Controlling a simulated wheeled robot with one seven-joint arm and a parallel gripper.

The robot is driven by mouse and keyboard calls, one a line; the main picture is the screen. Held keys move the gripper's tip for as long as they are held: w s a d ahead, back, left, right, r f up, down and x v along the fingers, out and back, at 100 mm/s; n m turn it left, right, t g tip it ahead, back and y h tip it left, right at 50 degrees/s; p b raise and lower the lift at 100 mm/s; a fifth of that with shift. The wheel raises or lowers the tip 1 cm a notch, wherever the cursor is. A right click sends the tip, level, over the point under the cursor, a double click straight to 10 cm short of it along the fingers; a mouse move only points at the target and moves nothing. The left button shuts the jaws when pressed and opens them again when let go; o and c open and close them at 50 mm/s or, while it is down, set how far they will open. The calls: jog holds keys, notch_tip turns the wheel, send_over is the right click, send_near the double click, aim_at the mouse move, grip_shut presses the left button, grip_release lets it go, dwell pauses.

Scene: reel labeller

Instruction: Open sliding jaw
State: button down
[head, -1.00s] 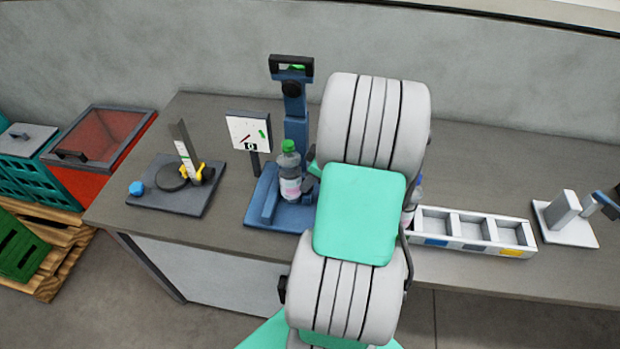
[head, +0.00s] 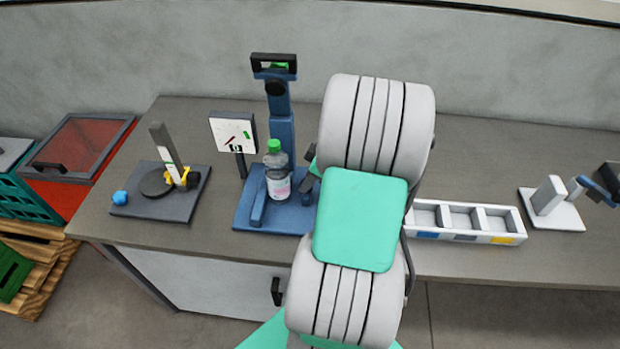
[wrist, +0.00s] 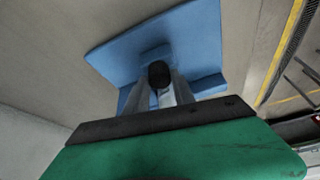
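The blue fixture (head: 243,220) stands on the bench with a green-capped bottle (head: 277,182) upright on its base. A small dark part (head: 308,181), which I cannot tell as jaw or fingertip, shows right of the bottle with a gap between. My arm hides the right side of the fixture and most of my gripper in the head view. In the wrist view, my gripper's two grey fingers (wrist: 160,88) stand close on either side of a black knob (wrist: 159,73) and look closed on it. Behind the knob is a blue surface (wrist: 125,50).
Left of the fixture are a dial sign (head: 233,132) and a dark plate (head: 150,205) with a reel stand. A white compartment tray (head: 465,237) and a white device (head: 550,200) stand right. A red bin (head: 75,160) is beside the bench.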

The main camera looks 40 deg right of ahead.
jog(key=shift+d, duration=0.15)
jog(key=shift+s, duration=0.1)
jog(key=c, duration=1.3)
grip_release()
jog(key=shift+s+d, duration=0.1)
jog(key=shift+o, duration=1.2)
jog(key=b+v, duration=0.1)
jog(key=v, duration=0.6)
jog(key=shift+r, duration=0.45)
